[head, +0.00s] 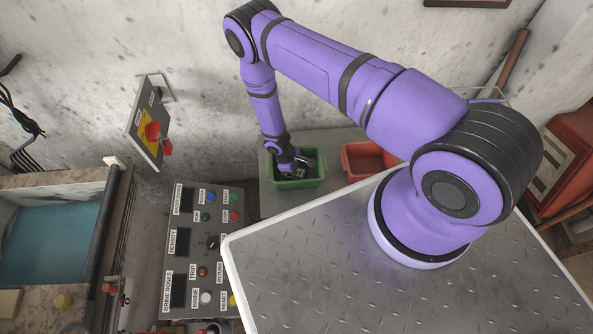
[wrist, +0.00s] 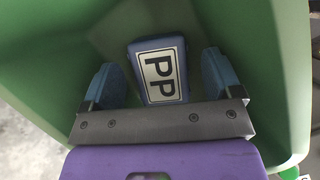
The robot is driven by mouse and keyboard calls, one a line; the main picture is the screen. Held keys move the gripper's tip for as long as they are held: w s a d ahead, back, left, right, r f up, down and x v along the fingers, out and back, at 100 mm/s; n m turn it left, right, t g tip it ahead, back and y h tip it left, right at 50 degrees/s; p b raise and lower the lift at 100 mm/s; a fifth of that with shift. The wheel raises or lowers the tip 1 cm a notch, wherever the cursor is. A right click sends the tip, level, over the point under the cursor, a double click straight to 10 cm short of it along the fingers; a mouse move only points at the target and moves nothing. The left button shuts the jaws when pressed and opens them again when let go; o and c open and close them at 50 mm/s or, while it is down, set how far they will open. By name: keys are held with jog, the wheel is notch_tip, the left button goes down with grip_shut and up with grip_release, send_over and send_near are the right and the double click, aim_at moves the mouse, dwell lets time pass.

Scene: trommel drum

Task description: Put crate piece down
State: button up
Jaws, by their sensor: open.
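The fingers are spread wide, with a gap on each side of the piece. In the head view my gripper (head: 292,167) reaches down into the green crate (head: 297,183) beside the wall. The piece cannot be made out clearly there, as my gripper covers it.
A red crate (head: 362,161) stands right of the green one. A control panel (head: 203,245) with buttons is at left of them, and a wall box with a red switch (head: 152,131) is above it. A tank of blue-green liquid (head: 45,245) lies at far left.

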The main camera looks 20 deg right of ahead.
jog(key=v, duration=1.3)
jog(key=shift+d, duration=0.15)
